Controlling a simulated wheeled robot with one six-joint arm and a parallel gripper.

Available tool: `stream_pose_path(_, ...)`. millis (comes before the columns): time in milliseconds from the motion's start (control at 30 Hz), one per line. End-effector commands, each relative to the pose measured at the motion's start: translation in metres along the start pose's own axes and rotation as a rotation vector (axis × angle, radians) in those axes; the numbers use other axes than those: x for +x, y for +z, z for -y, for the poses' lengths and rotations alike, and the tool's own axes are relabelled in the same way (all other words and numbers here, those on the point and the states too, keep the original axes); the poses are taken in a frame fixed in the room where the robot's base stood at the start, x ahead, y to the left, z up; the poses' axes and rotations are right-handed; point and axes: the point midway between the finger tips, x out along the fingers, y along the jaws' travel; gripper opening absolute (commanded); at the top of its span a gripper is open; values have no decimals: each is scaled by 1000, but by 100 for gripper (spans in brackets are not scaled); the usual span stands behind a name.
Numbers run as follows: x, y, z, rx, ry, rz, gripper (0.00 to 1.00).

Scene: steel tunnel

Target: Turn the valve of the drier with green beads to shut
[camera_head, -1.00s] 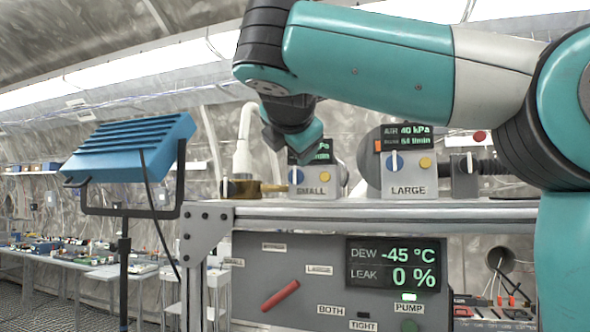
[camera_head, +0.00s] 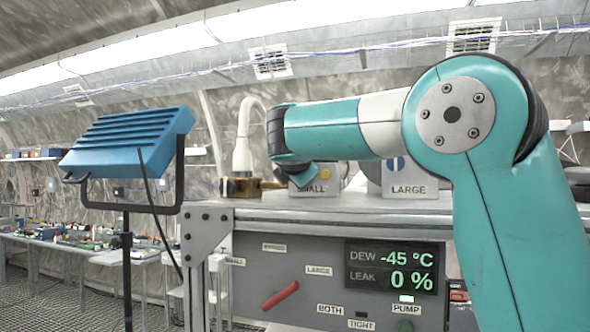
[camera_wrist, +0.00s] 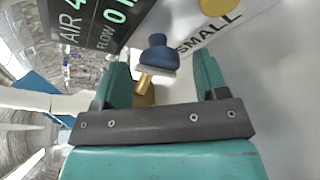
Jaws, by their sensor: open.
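My gripper (camera_wrist: 163,77) is open, its two teal fingers either side of a blue knob (camera_wrist: 156,52) with a pale base. A brass stem (camera_wrist: 144,90) shows between the fingers; I cannot tell whether anything touches. The knob is by the SMALL label (camera_wrist: 210,33) and a yellow button (camera_wrist: 214,5). In the head view my gripper (camera_head: 297,177) is low in front of the grey SMALL box (camera_head: 312,188) and hides part of it. No green beads are visible in either view, so I cannot tell which drier holds them.
The LARGE box (camera_head: 408,188) stands to the right on the bench top (camera_head: 350,207). A brass fitting (camera_head: 240,188) with a white hose is left. Below is a panel with a red lever (camera_head: 280,296) and display (camera_head: 391,268). A blue lamp (camera_head: 128,143) stands at left.

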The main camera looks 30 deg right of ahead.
Motion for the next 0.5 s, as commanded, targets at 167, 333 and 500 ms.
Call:
stream_pose_path(167,1,0,0,0,0,-1,67)
stream_pose_path(333,1,-1,0,0,0,-1,46)
stream_pose_path(500,1,-1,0,0,0,-1,17)
